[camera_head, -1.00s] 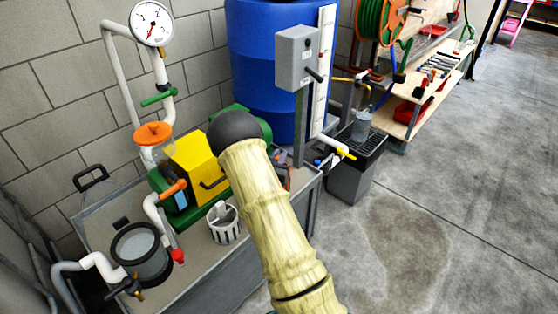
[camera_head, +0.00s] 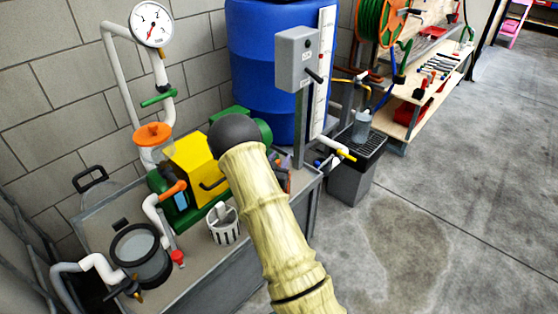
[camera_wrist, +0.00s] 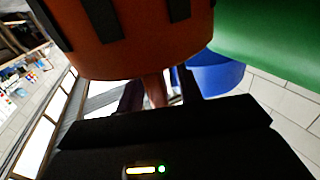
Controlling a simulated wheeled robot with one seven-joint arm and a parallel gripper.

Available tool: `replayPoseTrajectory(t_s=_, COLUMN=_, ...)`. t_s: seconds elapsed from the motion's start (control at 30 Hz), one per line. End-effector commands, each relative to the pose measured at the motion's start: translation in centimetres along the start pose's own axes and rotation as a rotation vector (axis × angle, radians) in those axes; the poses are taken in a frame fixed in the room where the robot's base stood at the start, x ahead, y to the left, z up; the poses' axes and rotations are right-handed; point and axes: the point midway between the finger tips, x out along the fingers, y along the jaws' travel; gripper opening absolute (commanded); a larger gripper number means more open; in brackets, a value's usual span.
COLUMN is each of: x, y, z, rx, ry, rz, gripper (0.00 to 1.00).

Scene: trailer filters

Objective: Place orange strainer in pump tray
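The orange strainer (camera_wrist: 130,45), with dark slots, fills the top of the wrist view, close to the camera. Its narrow handle (camera_wrist: 155,92) runs down between the dark fingers of my gripper (camera_wrist: 162,88), which appears shut on it. In the head view my arm hides the gripper and most of what lies behind it. The pump tray (camera_head: 195,275) is the grey bench top at the left. It carries a green and yellow pump (camera_head: 192,170) and a white slotted strainer (camera_head: 223,226) standing upright near its front edge.
A round clear-lidded housing (camera_head: 140,250) and white pipes stand on the tray's left. An orange cap (camera_head: 152,134) sits on the pipe under a gauge (camera_head: 151,24). A blue barrel (camera_head: 265,60) and grey control box (camera_head: 297,58) stand behind. The floor at right is clear.

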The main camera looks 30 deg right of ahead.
Motion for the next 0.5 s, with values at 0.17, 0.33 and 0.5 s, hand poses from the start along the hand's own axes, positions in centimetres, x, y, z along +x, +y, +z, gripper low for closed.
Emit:
replayPoseTrajectory(t_s=0.17, x=-2.4, y=-0.2, z=0.0, rx=-0.001, ry=-0.003, rz=-0.003, gripper=0.36)
replayPoseTrajectory(t_s=0.33, x=-5.7, y=-0.1, z=0.0, rx=-0.002, ry=-0.004, rz=-0.005, gripper=0.36)
replayPoseTrajectory(t_s=0.5, x=-8.9, y=0.1, z=0.0, rx=-0.003, ry=-0.002, rz=-0.001, gripper=0.36)
